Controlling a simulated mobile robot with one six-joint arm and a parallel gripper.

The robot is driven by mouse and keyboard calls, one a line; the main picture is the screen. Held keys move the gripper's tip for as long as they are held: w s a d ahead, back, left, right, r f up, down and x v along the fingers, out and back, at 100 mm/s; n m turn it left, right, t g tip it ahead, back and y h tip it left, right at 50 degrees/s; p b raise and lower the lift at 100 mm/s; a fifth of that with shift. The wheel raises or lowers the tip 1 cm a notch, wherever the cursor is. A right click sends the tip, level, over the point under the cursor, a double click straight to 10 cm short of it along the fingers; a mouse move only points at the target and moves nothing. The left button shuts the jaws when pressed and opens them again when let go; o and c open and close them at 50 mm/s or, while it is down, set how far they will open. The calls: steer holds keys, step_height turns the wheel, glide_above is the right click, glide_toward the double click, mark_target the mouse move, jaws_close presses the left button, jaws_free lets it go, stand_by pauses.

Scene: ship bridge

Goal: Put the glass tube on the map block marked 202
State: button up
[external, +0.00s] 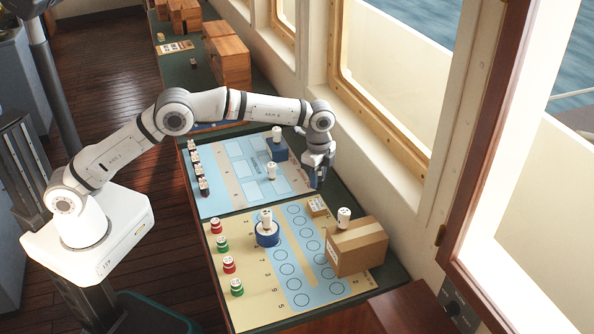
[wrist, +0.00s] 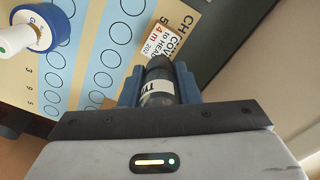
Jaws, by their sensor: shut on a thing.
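My gripper (external: 318,178) is over the right side of the chart table, pointing down. In the wrist view my gripper (wrist: 158,90) is shut on the glass tube (wrist: 157,84), a dark, see-through cylinder with a white label. In the external view the tube cannot be made out clearly. The map block marked 202 (external: 317,206) is a small tan block on the near chart, beside a cardboard box. In the wrist view the block (wrist: 152,44) shows a printed label just beyond the tube's end. The tube appears to be above the chart; its exact height over the block cannot be told.
A blue round base (external: 267,236) with a white piece (external: 266,217) stands left. A blue block (external: 276,150) stands farther back. Red and green pieces line the left edge.

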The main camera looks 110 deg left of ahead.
mark_target(317, 204)
steer(key=shift+f+p, duration=0.65)
steer(key=shift+f, duration=2.65)
steer(key=shift+f, duration=0.1)
steer(key=shift+f, duration=0.15)
steer(key=o, duration=1)
steer(key=shift+c, duration=0.2)
step_height(317, 204, up, 12)
steer(key=shift+r+b, duration=0.25)
steer(key=shift+b, duration=0.95)
